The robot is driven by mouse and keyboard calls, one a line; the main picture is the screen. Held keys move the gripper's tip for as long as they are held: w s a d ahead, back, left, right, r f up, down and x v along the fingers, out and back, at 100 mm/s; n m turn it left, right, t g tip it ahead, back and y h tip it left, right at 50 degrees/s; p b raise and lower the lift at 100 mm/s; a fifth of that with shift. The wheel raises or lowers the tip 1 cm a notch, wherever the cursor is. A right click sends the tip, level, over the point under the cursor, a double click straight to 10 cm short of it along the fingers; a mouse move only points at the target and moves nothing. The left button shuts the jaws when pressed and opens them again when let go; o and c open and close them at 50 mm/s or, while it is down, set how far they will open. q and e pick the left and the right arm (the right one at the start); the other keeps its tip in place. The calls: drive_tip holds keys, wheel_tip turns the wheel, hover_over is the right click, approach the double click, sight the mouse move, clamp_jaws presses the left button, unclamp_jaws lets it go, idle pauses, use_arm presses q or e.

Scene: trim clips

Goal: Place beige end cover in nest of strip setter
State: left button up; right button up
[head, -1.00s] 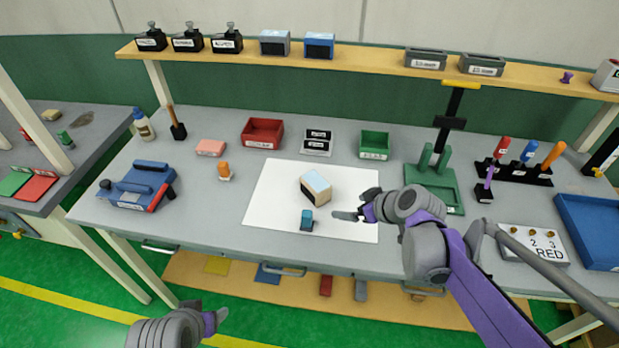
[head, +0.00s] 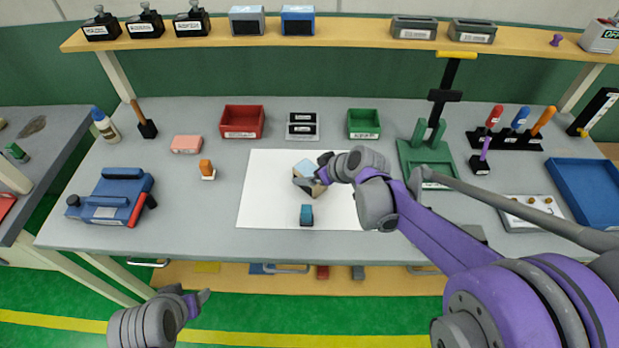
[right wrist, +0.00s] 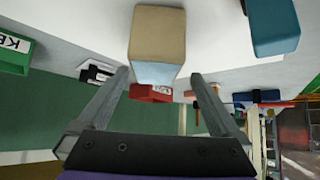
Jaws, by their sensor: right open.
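A beige block with a pale blue face (head: 304,172), which I take for the beige end cover, sits on the white sheet (head: 262,205). My right gripper (head: 312,179) is at it, open, and partly hides it. In the right wrist view the beige block (right wrist: 158,35) shows between the two spread fingers (right wrist: 160,105), with gaps on both sides. My left gripper (head: 203,297) is low in front of the table, away from everything; its jaws are unclear. A green fixture (head: 425,160) with posts and a yellow-handled lever stands at the right; I cannot tell if it is the strip setter.
A teal block (head: 306,215) stands close in front of the beige one. A blue device (head: 110,197) is at the left. Red (head: 242,121) and green (head: 364,124) bins stand behind the sheet. A blue tray (head: 588,195) is at the far right. The sheet's left part is clear.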

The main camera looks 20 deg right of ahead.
sight(305, 172)
drive_tip(key=shift+d+x, duration=0.15)
drive_tip(key=shift+x, duration=1.2)
drive_tip(key=shift+d+x, duration=0.2)
drive_tip(key=shift+x, duration=1.15)
drive_tip(key=shift+f, duration=0.1)
drive_tip(key=shift+c, duration=0.3)
clamp_jaws()
wheel_tip(305, 172, up, 10)
drive_tip(key=shift+w+f+p, duration=0.1)
drive_tip(key=shift+f+p, duration=0.1)
drive_tip(key=shift+p, duration=0.25)
drive_tip(key=shift+r, duration=0.25)
